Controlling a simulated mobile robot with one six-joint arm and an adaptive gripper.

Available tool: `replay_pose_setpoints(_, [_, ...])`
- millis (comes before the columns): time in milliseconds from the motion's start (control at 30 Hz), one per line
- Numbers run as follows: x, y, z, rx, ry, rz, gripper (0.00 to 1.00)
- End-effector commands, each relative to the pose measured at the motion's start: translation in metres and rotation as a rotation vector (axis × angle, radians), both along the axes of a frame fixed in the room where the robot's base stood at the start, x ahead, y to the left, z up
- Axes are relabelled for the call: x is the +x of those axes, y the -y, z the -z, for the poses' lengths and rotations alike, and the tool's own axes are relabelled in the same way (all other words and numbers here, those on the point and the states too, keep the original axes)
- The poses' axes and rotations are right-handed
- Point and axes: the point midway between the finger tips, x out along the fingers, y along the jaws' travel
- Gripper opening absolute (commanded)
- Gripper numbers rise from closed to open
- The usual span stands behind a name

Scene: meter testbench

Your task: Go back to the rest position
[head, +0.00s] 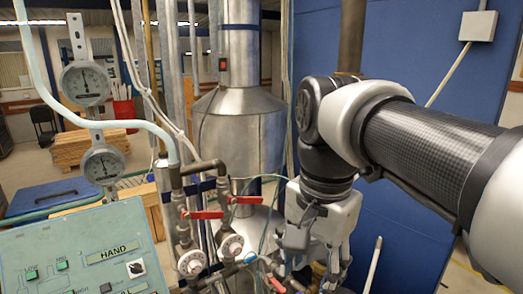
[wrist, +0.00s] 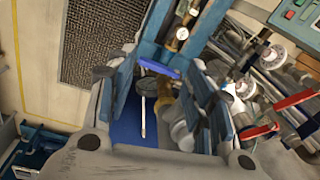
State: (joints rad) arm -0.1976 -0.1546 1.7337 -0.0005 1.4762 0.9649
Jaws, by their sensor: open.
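My gripper (head: 312,268) hangs at the end of my arm right of centre in the head view, with its fingers pointing down. It is beside the pipework and in front of the blue wall panel. In the wrist view my gripper (wrist: 165,92) has its two blue-padded fingers spread apart. I see nothing held between them; a pale rod and a blue surface show beyond the gap. In the head view the fingertips are partly lost against the pipes and hoses.
Red valve handles (head: 207,214) and pipes with white round fittings (head: 191,262) stand just left of my gripper. A green control panel (head: 80,255) is at lower left. Two round gauges (head: 86,83) hang above it. A metal tank (head: 240,130) stands behind; the blue panel (head: 400,215) is behind my arm.

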Motion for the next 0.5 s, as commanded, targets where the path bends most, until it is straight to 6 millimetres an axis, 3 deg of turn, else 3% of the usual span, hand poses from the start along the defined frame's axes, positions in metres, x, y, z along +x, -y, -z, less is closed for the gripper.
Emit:
replay_pose_setpoints(33, [-0.007,0.005,0.022,0.0,0.017,-0.03,0.48])
replay_pose_setpoints(167, [-0.025,0.018,0.071,-0.01,0.066,-0.141,0.48])
replay_pose_setpoints(500, [-0.084,0.052,0.241,-0.1,0.231,-0.509,0.48])
